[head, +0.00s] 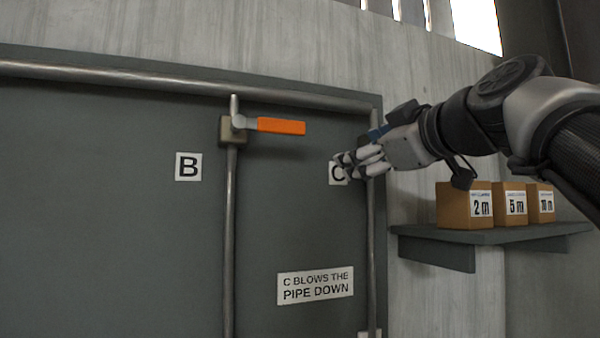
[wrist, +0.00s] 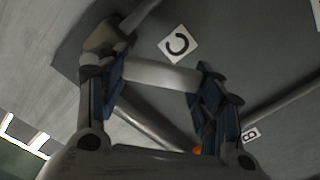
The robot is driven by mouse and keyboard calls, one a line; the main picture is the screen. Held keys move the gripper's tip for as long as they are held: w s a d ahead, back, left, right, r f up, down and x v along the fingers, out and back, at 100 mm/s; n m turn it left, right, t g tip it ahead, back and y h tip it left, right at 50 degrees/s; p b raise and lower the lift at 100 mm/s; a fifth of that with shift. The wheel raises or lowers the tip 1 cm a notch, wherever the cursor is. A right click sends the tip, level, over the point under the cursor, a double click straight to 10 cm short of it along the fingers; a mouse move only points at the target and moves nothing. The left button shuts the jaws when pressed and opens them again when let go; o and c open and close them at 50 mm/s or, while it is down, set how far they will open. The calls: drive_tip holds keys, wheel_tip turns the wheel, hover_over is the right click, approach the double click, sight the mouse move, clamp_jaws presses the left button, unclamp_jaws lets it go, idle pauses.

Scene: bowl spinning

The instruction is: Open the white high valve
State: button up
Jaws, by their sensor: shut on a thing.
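The white valve lever (wrist: 162,76) shows in the wrist view as a pale bar between my fingers, near the C label (wrist: 179,44). My gripper (wrist: 158,84) is shut on this lever, with blue pads at its two ends. The valve's brownish body (wrist: 106,37) is beside my left finger. In the head view my gripper (head: 362,161) is at the right pipe, partly over the C label (head: 337,174). There it hides most of the white valve, so I cannot tell the lever's angle well.
An orange-handled valve (head: 281,126) sits left of my gripper, near the B label (head: 188,167), its handle sideways. A sign (head: 315,285) reads "C blows the pipe down". A shelf (head: 480,236) with boxes labelled 2 m (head: 464,206), 5 m and 10 m is below my arm.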

drive_tip(key=f+n+b, duration=0.1)
drive_tip(key=d+n+b, duration=0.1)
drive_tip(key=n, duration=0.1)
drive_tip(key=shift+w+f+b, duration=0.2)
drive_tip(key=shift+f+b, duration=0.2)
drive_tip(key=shift+w+d+f+n+b, duration=0.25)
drive_tip(key=shift+d+n+b, duration=0.35)
drive_tip(key=shift+n, duration=0.75)
drive_tip(key=shift+w+d+f+n+b, duration=0.1)
drive_tip(key=shift+d+f+n+b, duration=0.35)
drive_tip(key=shift+n, duration=0.85)
drive_tip(key=shift+w+d+f+n+b, duration=0.2)
drive_tip(key=shift+d+n+b, duration=0.55)
drive_tip(key=shift+n, duration=0.6)
drive_tip(key=shift+c, duration=0.2)
drive_tip(key=o, duration=1.6)
drive_tip(key=shift+c, duration=0.2)
drive_tip(key=v, duration=1.2)
